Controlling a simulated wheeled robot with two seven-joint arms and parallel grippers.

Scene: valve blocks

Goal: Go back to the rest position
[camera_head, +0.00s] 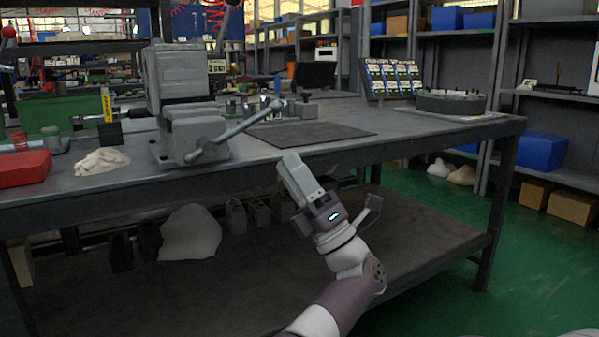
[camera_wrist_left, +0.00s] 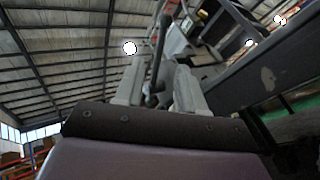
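My left gripper (camera_head: 291,163) is in front of the workbench (camera_head: 390,147), by its front edge, pointing up and slightly left. Its arm rises from the bottom of the head view. In the left wrist view its two pale fingers (camera_wrist_left: 158,78) stand apart with a gap between them. The gripper is open and I see nothing held in it. A dark handle and part of a grey machine show behind the fingers there. My right gripper is in neither view.
A grey vise (camera_head: 195,135) with a long handle (camera_head: 240,128) stands on the bench, left of my gripper. A red box (camera_head: 24,168), a dark mat (camera_head: 312,134) and a grey tray (camera_head: 450,103) also lie on top. A lower shelf (camera_head: 250,285) lies below. Green floor (camera_head: 520,270) is clear at right.

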